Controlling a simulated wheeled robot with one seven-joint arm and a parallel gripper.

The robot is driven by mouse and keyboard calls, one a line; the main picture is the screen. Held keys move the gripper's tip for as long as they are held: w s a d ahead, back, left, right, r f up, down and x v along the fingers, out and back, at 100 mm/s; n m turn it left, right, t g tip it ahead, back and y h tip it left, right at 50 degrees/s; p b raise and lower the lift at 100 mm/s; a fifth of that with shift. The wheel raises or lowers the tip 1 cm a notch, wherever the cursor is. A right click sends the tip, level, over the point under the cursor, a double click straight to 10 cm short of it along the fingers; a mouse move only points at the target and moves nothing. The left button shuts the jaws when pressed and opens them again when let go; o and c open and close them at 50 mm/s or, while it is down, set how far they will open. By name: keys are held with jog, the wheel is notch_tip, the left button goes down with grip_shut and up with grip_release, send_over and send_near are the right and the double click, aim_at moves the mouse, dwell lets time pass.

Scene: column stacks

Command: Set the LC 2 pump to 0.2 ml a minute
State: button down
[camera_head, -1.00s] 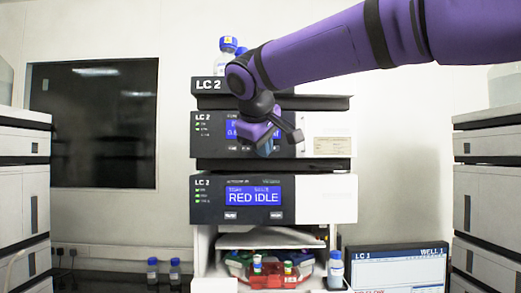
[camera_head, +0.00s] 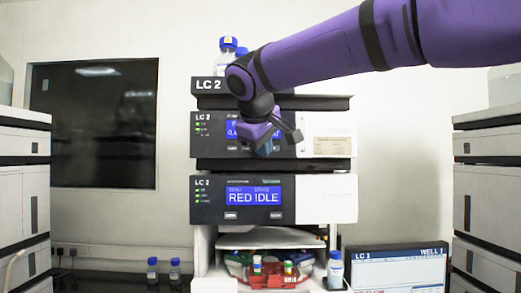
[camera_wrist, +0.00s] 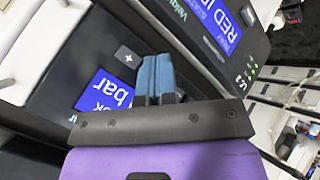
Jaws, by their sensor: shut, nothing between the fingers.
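The LC 2 pump (camera_head: 207,146) is the dark upper module in the stack, with a white right panel. Its blue display (camera_head: 232,129) is partly covered by my gripper (camera_head: 266,150), and the flow figure cannot be read in full. My gripper is in front of the pump face, shut and empty. In the wrist view, the shut blue fingers (camera_wrist: 155,62) point at the pump face beside a "+" button (camera_wrist: 127,57). Part of the pump display (camera_wrist: 106,97) shows "bar". Whether the fingertips touch the face cannot be told. Other buttons are hidden.
Below the pump is another LC 2 module with a display (camera_head: 253,196) reading "RED IDLE". Under it is a tray of coloured segments with vials (camera_head: 280,268). Bottles (camera_head: 228,55) stand on top. An LC 1 monitor (camera_head: 397,268) is at lower right. Other stacks flank both sides.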

jog(key=shift+s, duration=0.85)
jog(key=s, duration=0.5)
jog(key=shift+a, duration=0.1)
dwell(2.6)
